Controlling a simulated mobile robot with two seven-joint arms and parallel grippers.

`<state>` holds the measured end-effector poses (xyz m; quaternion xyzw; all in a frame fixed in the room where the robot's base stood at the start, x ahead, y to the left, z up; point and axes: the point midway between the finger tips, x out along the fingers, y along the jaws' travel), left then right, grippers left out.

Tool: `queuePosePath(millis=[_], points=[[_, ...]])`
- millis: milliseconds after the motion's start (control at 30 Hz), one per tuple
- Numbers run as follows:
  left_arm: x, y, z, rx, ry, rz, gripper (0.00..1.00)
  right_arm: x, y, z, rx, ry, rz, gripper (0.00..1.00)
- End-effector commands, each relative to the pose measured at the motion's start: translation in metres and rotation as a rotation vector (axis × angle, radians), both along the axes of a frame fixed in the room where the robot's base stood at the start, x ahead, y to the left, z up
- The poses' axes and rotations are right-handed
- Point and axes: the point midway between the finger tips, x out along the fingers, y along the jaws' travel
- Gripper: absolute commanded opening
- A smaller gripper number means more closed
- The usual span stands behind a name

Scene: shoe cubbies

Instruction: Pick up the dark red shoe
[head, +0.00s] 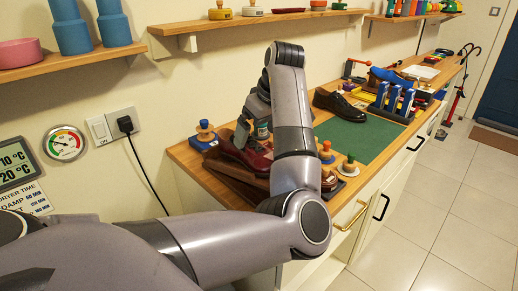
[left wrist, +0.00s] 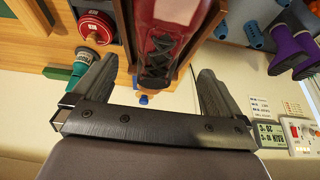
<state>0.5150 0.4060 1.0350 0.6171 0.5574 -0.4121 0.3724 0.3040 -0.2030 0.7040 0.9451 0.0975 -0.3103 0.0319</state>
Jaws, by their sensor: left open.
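The dark red shoe (head: 252,154) sits on a sloped wooden stand at the near left part of the counter. My left arm covers part of it in the head view. My left gripper (head: 254,124) points down just above the shoe. In the left wrist view the laced dark red shoe (left wrist: 166,38) shows at the top centre, between the lines of the two fingers. The left gripper (left wrist: 156,72) is open with nothing held. Whether a finger touches the shoe, I cannot tell. My right gripper is in neither view.
A black shoe (head: 338,105) stands by the green mat (head: 360,136). A blue-based wooden-knobbed brush (head: 204,135) is left of the red shoe, and several knobbed pieces (head: 348,166) are to its right. A wall shelf (head: 250,20) is above. The mat's middle is clear.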

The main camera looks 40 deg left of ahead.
Motion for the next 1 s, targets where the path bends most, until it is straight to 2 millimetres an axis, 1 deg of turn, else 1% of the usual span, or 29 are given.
queuePosePath(millis=[167, 367, 400, 500, 600, 1000], points=[[0.001, 0.009, -0.018, -0.001, 0.004, 0.002, 1.00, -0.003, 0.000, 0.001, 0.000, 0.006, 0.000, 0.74], [0.005, 0.025, -0.042, -0.002, 0.004, 0.003, 1.00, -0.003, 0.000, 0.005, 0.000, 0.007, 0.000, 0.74], [0.005, 0.026, -0.048, -0.001, 0.005, 0.002, 1.00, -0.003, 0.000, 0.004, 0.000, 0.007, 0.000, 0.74], [0.005, 0.030, -0.057, -0.002, 0.003, 0.001, 1.00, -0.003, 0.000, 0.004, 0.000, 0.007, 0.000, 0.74], [0.005, 0.031, -0.060, -0.001, 0.001, 0.000, 1.00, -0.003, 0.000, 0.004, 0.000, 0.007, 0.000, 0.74], [0.005, 0.031, -0.060, -0.001, 0.002, 0.001, 1.00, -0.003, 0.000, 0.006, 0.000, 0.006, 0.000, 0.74]])
